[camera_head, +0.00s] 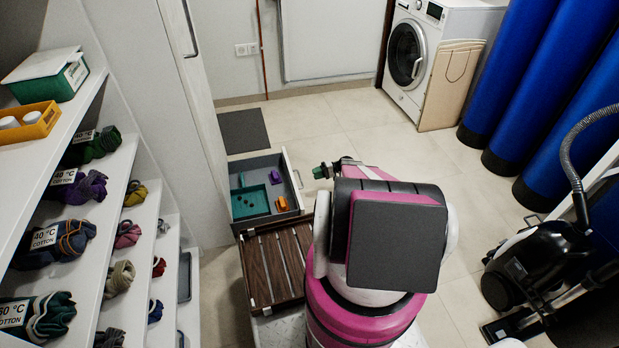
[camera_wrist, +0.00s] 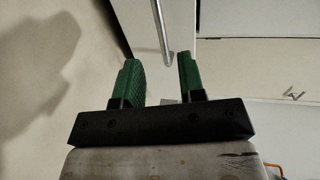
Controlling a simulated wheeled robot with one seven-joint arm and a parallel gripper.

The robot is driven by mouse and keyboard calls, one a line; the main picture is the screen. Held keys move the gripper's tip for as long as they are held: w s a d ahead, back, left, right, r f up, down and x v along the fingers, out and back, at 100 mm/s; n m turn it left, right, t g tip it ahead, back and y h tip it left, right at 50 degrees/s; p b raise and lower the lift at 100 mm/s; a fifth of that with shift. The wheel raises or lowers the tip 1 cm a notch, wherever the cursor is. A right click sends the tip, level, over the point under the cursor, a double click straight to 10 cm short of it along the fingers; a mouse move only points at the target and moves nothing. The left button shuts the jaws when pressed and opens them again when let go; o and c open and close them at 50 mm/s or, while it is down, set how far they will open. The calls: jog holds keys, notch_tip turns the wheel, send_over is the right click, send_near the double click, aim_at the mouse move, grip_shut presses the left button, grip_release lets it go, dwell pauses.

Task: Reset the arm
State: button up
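My gripper (camera_wrist: 161,78) shows in the wrist view with its two green fingers apart and nothing between them. In the head view my gripper (camera_head: 321,171) is a small green tip left of my pink and black arm, just right of the open drawer. The wrist view looks past the fingers at pale walls and a metal handle (camera_wrist: 161,35). My arm hides part of the floor in the head view.
An open grey drawer (camera_head: 292,180) holds a green tray (camera_head: 250,201), purple and orange pieces. A dark slatted wooden top (camera_head: 275,262) lies in front. Shelves with rolled cloths stand left. A washing machine (camera_head: 440,40), blue columns (camera_head: 560,90) and a vacuum cleaner (camera_head: 530,265) stand right.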

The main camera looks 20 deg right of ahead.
jog(key=shift+d+r, duration=0.1)
jog(key=shift+d, duration=0.45)
jog(key=shift+r, duration=0.1)
